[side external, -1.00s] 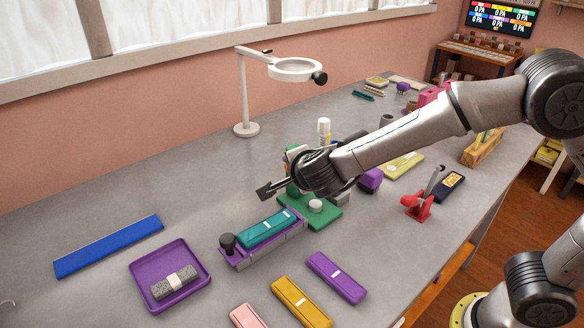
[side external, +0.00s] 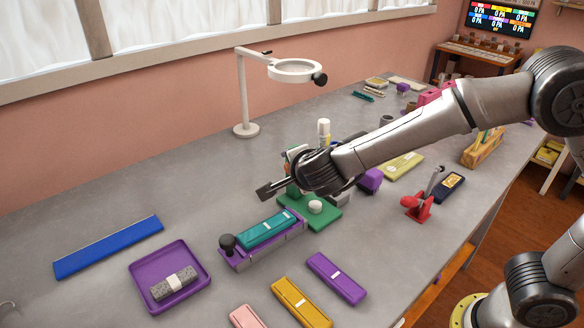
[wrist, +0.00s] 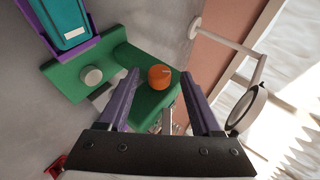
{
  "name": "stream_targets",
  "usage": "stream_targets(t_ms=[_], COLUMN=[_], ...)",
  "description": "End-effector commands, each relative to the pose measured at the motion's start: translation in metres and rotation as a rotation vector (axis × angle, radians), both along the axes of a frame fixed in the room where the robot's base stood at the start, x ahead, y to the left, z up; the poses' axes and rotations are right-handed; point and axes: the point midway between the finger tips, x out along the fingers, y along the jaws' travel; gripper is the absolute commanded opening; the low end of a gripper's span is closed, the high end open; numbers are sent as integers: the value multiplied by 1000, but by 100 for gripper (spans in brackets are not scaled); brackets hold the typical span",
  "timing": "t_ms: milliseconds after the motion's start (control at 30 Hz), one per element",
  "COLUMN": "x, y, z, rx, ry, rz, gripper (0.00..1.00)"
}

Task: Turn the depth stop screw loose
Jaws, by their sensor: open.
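An orange round knob with a small light mark, which looks like the depth stop screw (wrist: 159,77), sits on the green press frame (wrist: 150,103) in the wrist view. My gripper (wrist: 160,84) is open, with its two purple fingers on either side of the knob in the picture and gaps at both sides. I cannot tell how far the fingertips are above it. A pale round knob (wrist: 93,75) is on the green base to the left. In the side view, my gripper (side external: 265,191) is above the press, whose green base (side external: 325,219) shows; the orange knob is hidden there.
A purple holder (side external: 236,262) with a teal case (side external: 265,230) adjoins the green base. A purple tray (side external: 143,276) with a grey roll, and purple (side external: 337,278) and yellow (side external: 301,302) cases lie nearer. A magnifier lamp (side external: 244,95) stands behind; a red clamp (side external: 417,207) is right.

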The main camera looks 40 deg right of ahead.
Motion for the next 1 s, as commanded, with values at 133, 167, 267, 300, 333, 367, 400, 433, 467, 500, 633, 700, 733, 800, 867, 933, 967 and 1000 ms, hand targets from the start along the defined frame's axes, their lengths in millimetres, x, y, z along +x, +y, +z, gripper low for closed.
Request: stream_targets(t_ms=[133,167,267,300,333,367,400,433,467,500,633,700,733,800,867,933,967,1000], x=[-18,-23,-40,-47,-52,-57,-63,-67,-71,-76,-89,-93,-94,-96,-97,-97,-97,-97], y=[11,13,22,25,28,30,33,35,37,39,45,47,48,48,48,48,48,48], z=[15,18,31,36,39,42,47,50,53,57,66,69,70,71,72,72,72,72], rx=[2,1,2,2,1,2,2,3,2,2,-1,0,0,0,0,0,0,0], ry=[-3,-3,-2,-3,-1,-1,-2,-1,-2,-1,0,1,1,1,1,1,1,1], rz=[6,5,6,6,6,6,6,4,4,5,3,1,0,0,0,-1,-1,-1], gripper=[66,66,66,66,66,66,66,66,66,66,66,66,66,66,66,66,66,66])
